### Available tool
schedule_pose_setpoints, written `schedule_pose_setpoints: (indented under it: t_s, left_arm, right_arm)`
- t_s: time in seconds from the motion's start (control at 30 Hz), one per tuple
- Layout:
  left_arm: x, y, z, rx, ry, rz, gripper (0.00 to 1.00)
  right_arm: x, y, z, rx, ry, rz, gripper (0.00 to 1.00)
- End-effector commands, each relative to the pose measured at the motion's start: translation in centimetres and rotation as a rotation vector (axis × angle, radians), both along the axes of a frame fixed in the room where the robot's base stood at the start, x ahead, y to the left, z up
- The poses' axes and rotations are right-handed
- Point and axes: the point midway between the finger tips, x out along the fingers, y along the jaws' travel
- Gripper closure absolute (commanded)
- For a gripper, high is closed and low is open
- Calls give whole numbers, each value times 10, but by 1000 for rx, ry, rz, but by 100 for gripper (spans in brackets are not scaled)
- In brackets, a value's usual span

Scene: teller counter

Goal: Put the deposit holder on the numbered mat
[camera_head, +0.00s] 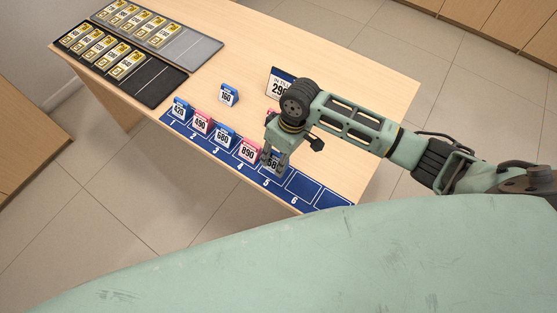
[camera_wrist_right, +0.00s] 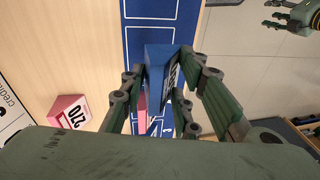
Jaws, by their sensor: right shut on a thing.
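My right gripper (camera_head: 273,166) is shut on a blue deposit holder with a white number card (camera_head: 274,163); its fingers partly cover the number. The held holder is over slot 5 of the numbered blue mat (camera_head: 303,185). In the right wrist view the holder (camera_wrist_right: 158,72) sits between the fingers (camera_wrist_right: 160,75), above the mat (camera_wrist_right: 150,35). I cannot tell whether it touches the mat. Holders in slots 1 to 4 are blue 420 (camera_head: 180,109), pink 490 (camera_head: 202,122), a blue one (camera_head: 225,137) and pink 890 (camera_head: 250,151). Part of another green gripper shows in the right wrist view (camera_wrist_right: 272,15).
A blue 160 holder (camera_head: 228,95) stands mid-counter. A pink holder (camera_wrist_right: 70,110) and a white-faced sign (camera_head: 281,86) stand behind my gripper. Dark and grey trays (camera_head: 152,84) with banded notes are at the far left. Slots right of my gripper are empty.

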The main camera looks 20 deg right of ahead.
Motion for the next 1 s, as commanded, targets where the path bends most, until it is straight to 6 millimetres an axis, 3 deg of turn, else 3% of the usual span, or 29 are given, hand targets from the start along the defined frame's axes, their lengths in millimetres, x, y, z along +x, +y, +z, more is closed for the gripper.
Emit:
schedule_pose_setpoints:
  t_s: [0.23,0.5,0.87,0.9,1.0]
  left_arm:
    - [-12,1,2,2,18,0,56]
    - [-11,-2,8,-1,18,0,56]
    - [-8,-5,7,-4,12,-1,56]
    - [-8,-5,7,-5,11,-1,56]
    - [-7,-5,7,-5,11,-1,56]
  right_arm:
    - [12,-3,-12,2,1,1,100]
    - [12,-4,-46,1,1,0,100]
    - [12,-4,-51,0,0,1,100]
    - [12,-4,-51,0,0,1,69]
    - [12,-4,-50,0,0,1,61]
